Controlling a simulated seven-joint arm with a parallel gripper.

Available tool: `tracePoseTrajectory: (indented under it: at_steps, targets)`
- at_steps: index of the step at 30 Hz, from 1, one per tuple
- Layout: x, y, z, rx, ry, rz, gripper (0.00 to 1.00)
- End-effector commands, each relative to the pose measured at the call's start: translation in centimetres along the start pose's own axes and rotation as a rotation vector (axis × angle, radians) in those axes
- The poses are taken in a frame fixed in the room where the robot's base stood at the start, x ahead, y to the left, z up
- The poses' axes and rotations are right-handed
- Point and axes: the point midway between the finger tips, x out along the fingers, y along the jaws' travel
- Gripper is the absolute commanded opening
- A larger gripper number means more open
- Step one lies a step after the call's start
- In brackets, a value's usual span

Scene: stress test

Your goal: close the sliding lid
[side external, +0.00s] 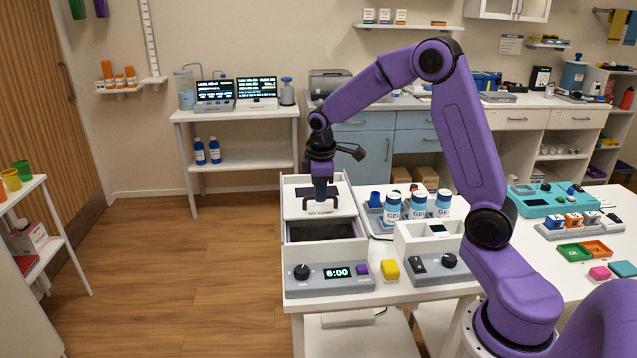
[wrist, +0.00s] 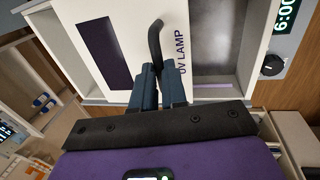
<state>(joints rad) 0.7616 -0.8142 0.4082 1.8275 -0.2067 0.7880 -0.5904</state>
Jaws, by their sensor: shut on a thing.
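A white box labelled UV LAMP (side external: 289,258) stands at the near left corner of the white table. Its white sliding lid (side external: 294,207) covers the back part. The dark compartment (side external: 322,231) is uncovered between the lid and the grey front panel (side external: 331,284). My gripper (side external: 320,194) points down over the lid, shut on its black handle (wrist: 155,38). In the wrist view, the blue-grey fingers (wrist: 160,80) close on the handle. The lid (wrist: 140,15) and the open compartment (wrist: 214,50) lie side by side there. The fingertips partly hide the handle.
Several GEL bottles (side external: 417,205) stand in a tray right of the box. A white device with a knob (side external: 430,238) and a yellow block (side external: 390,270) sit close on the right. Left of the box is open floor (side external: 190,280).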

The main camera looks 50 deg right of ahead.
Motion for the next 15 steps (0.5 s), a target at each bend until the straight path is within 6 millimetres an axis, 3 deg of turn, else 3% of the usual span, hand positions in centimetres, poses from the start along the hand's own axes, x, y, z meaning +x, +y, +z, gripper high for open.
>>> tracePoseTrajectory:
  at_steps: [9, 15]
  targets:
    - [-1.4, -6.4, -0.2, -0.008, 0.005, 0.003, 0.0]
    - [-1.9, -9.1, -0.1, -0.005, 0.008, 0.005, 0.0]
